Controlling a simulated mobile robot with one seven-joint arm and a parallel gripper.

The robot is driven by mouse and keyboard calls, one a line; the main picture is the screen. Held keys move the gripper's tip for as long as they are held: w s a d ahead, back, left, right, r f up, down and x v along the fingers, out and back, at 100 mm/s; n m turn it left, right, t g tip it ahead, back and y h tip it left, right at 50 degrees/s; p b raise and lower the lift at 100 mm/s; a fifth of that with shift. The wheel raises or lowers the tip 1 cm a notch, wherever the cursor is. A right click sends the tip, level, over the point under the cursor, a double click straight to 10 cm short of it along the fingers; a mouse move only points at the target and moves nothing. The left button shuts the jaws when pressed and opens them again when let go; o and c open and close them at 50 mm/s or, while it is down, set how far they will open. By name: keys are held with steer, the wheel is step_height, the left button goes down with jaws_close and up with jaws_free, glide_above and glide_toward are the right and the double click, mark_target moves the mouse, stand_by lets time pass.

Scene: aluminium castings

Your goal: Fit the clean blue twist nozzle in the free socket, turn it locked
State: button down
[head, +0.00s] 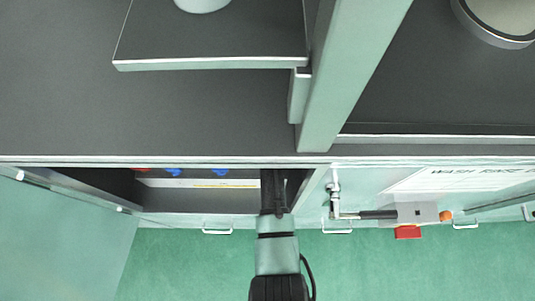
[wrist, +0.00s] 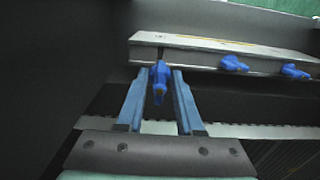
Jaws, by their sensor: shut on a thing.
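My gripper (wrist: 165,74) is shut on a blue twist nozzle (wrist: 159,83), which shows between the two fingers in the wrist view. The held nozzle is at the front face of a pale rail (wrist: 205,46), near the rail's left end. Whether it is seated in a socket there I cannot tell. Two other blue nozzles, a nearer one (wrist: 234,64) and a farther one (wrist: 295,71), sit along the rail to the right. In the head view my gripper (head: 273,182) reaches under the worktop edge, and its tips and the held nozzle are hidden.
The rail (head: 190,183) lies in an open bay under the dark worktop (head: 200,120), with a red part (head: 140,169) at its left. An open door panel (head: 70,225) stands left. A lever tool with a grey block (head: 418,212) hangs right of my arm.

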steer(key=shift+f+b, duration=1.9)
steer(key=shift+f, duration=0.9)
steer(key=shift+f+b, duration=0.65)
steer(key=shift+f, duration=0.85)
steer(key=shift+c, duration=2.4)
jaws_free()
step_height(320, 180, up, 12)
steer(key=shift+b, duration=1.15)
